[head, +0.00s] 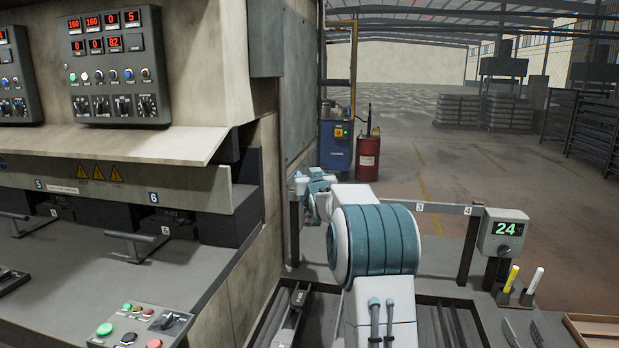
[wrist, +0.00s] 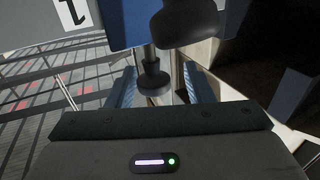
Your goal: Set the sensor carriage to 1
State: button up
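The numbered rail (head: 441,209) runs across the head view with tags 4 and 3 visible; my arm covers the middle part. In the wrist view a white tag with a black 1 (wrist: 72,14) shows at upper left. Beside it is a blue block (wrist: 122,24), apparently the sensor carriage, with a dark knob on a stem (wrist: 154,78) below it. My gripper (wrist: 160,92) has its fingers apart on either side of the knob, with gaps visible. A dark rounded part (wrist: 186,22) hides some of the block. In the head view the carriage cannot be made out.
A grey box with a green 24 display (head: 506,230) stands at the rail's right end. Yellow and white markers (head: 511,279) stand below it. The press machine (head: 170,200) with its control panels fills the left. A red drum (head: 367,158) stands behind the rail.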

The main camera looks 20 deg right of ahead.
jog(key=b+v, duration=0.2)
jog(key=v, duration=1.1)
jog(key=shift+s+b, duration=0.3)
jog(key=shift+s, duration=0.1)
